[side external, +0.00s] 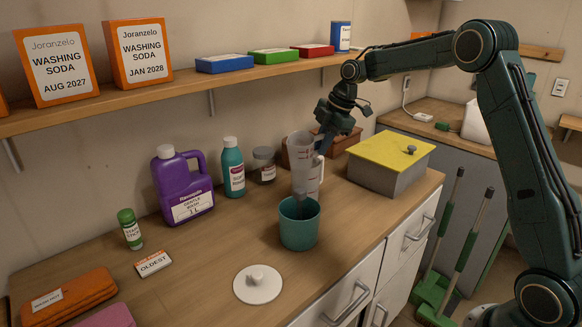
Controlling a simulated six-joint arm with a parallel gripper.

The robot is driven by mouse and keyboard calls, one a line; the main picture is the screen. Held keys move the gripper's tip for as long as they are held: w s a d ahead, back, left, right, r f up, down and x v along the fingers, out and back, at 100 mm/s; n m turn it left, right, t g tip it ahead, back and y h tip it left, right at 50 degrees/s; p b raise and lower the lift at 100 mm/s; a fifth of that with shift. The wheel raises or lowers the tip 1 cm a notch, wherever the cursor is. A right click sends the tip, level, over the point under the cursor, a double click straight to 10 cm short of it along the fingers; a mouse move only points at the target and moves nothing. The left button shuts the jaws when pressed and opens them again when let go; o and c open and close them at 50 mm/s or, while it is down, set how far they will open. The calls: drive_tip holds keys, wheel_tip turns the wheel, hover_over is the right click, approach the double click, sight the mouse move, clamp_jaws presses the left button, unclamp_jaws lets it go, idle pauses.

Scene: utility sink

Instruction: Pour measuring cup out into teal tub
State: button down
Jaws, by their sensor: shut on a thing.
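The teal tub (299,226) stands open on the wooden counter near its front edge. The measuring cup (302,160) is clear with red markings and is held above the tub's back rim. It looks close to upright, with its lower end just over the tub. My gripper (324,142) is shut on the measuring cup at its right side.
A grey box with a yellow lid (390,160) stands right of the tub. A white round lid (258,284) lies in front. A purple jug (182,186), a teal bottle (233,168) and a jar (264,164) stand behind, below a shelf (190,82).

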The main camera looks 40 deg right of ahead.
drive_tip(key=shift+w+d+g+y, duration=0.3)
drive_tip(key=shift+g, duration=0.1)
drive_tip(key=shift+w+d+f+y, duration=0.1)
drive_tip(key=shift+w+f+y, duration=0.05)
drive_tip(key=shift+y, duration=0.15)
drive_tip(key=shift+f+g, duration=0.1)
drive_tip(key=shift+g, duration=0.2)
drive_tip(key=shift+w, duration=0.15)
drive_tip(key=shift+w+y, duration=0.15)
drive_tip(key=shift+y, duration=0.15)
drive_tip(key=shift+d+f+m+g, duration=0.25)
drive_tip(key=shift+m+g, duration=0.05)
idle(0.8)
